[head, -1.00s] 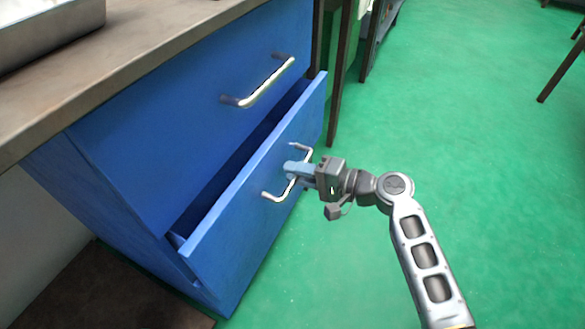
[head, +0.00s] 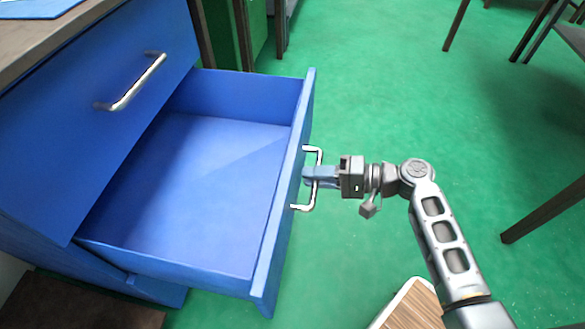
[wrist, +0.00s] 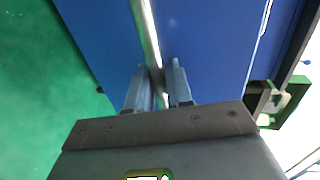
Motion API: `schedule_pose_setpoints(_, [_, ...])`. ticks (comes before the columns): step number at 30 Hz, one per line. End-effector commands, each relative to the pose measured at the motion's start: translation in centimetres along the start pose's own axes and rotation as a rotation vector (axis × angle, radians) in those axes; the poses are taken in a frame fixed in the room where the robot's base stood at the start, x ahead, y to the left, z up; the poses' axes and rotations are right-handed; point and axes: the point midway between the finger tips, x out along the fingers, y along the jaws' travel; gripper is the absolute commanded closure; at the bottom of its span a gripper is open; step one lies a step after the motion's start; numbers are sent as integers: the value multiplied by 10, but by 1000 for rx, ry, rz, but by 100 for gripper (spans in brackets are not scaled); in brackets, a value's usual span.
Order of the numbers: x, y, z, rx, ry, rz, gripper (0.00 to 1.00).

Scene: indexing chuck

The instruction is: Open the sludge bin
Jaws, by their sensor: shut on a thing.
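The blue lower drawer (head: 286,215), which I take to be the sludge bin, stands far out of the blue cabinet (head: 70,150) in the head view. Its inside (head: 190,190) shows an empty blue floor. My gripper (head: 311,177) is shut on the silver bar handle (head: 306,207) on the drawer's front. In the wrist view, the two fingers (wrist: 158,85) sit on either side of the handle (wrist: 149,30), close to the blue front panel. The contact surfaces between fingers and bar are partly hidden.
The upper drawer with its own handle (head: 135,82) is shut. A wooden-topped item (head: 412,305) stands at the bottom right. Dark table legs (head: 545,208) are at the right.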

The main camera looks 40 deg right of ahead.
Motion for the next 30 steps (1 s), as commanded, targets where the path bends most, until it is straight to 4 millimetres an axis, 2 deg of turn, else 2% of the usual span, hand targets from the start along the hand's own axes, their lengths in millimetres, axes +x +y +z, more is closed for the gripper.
schedule_pose_setpoints(6, [-13, 3, 1, 1, -2, 0, 100])
schedule_pose_setpoints(16, [-14, 4, 1, 1, -3, 1, 100])
schedule_pose_setpoints(17, [-14, 4, 1, 1, -2, 1, 78])
schedule_pose_setpoints(21, [-13, 4, 0, 1, -2, 1, 65])
schedule_pose_setpoints(22, [-13, 4, 0, 1, -2, 1, 62])
schedule_pose_setpoints(30, [-15, 3, 0, 0, 0, 0, 62])
